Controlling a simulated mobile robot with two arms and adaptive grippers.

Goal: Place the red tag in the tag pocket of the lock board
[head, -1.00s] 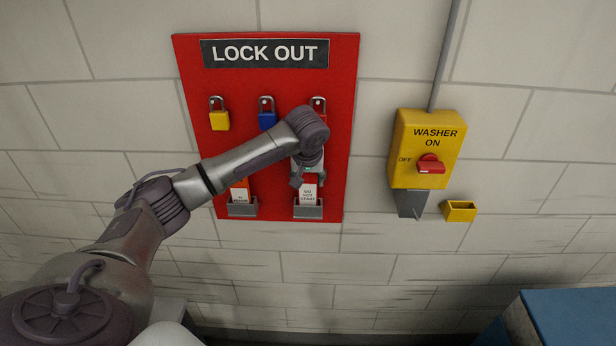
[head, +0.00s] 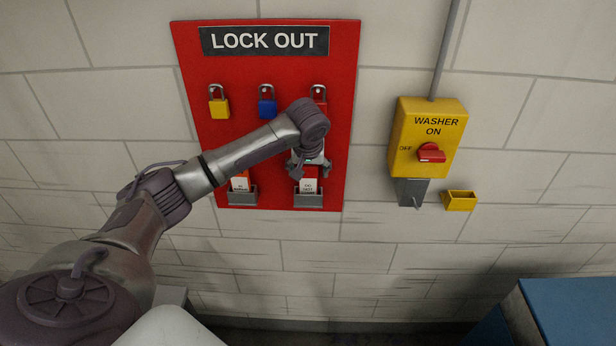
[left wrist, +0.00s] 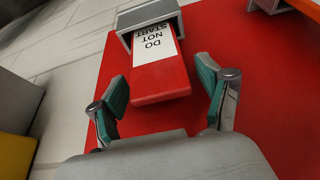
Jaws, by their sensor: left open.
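The red tag (left wrist: 160,83), with a white "DO NOT START" label, has its label end in a grey pocket (left wrist: 150,12) on the red lock board (head: 222,60). In the left wrist view its red end sticks out of the pocket. The tag's label also shows in the head view (head: 309,187), upright in the right-hand pocket (head: 308,201). My left gripper (head: 310,171) is open just above that pocket. Its two teal-padded fingers stand on either side of the tag's red end, apparently apart from it. My right gripper is out of view.
An orange-topped tag (head: 240,184) stands in the left-hand pocket (head: 242,197). Yellow (head: 219,107), blue (head: 267,109) and red padlocks hang above. A yellow washer switch box (head: 412,150) and small yellow bin (head: 460,201) are on the wall to the right.

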